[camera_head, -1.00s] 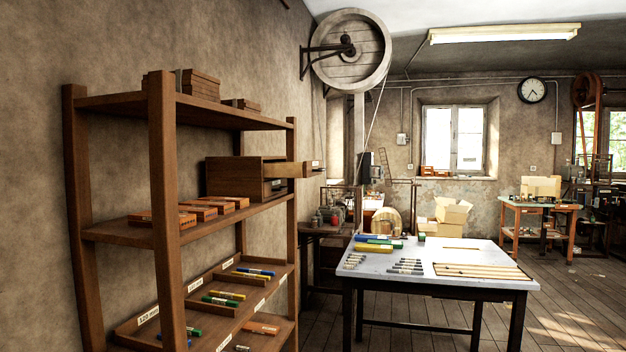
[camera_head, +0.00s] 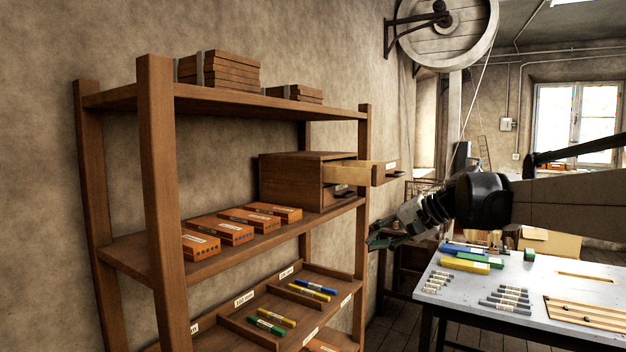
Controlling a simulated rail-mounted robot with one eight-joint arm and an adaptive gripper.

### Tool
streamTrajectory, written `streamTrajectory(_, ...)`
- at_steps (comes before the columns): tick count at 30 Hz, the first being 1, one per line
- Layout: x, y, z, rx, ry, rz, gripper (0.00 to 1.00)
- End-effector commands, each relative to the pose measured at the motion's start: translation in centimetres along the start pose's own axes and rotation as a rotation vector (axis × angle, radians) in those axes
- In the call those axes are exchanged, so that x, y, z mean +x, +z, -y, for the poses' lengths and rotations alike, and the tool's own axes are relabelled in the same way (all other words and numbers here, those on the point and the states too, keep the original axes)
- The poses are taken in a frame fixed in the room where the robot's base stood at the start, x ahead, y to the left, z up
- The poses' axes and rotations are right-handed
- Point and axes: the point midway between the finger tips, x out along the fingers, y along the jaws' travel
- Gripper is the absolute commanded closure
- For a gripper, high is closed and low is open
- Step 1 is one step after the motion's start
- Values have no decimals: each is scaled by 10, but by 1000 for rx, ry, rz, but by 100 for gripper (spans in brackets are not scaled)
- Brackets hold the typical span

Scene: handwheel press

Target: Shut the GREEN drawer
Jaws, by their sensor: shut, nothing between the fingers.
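A small brown wooden cabinet (camera_head: 288,178) stands on the middle shelf at its right end. Its upper drawer (camera_head: 362,172) is pulled out to the right, with a pale side, a brown front, a small white label and a dark handle. The lower drawer (camera_head: 338,193) looks shut. I cannot make out green on either drawer, and the label is too small to read. My gripper (camera_head: 372,243) is shut and empty. In the picture it is below the open drawer's front, just right of the shelf's right post, apart from the drawer.
The shelf rack (camera_head: 155,200) holds orange boxes (camera_head: 222,232) left of the cabinet, stacked brown boxes on top and coloured tubes below. A grey-topped table (camera_head: 450,305) with tubes and a yellow box (camera_head: 464,262) stands at the right. Open space lies right of the open drawer.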

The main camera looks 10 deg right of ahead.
Motion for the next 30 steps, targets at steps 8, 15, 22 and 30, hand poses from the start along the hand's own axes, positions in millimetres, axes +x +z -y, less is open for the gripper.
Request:
streamTrajectory(8,-32,-123,9,119,-231,-10,100)
streamTrajectory(15,-72,-213,-7,183,-436,-26,100)
streamTrajectory(22,-104,-262,-28,206,-573,-42,100)
streamTrajectory(30,-107,-275,-31,209,-615,-44,100)
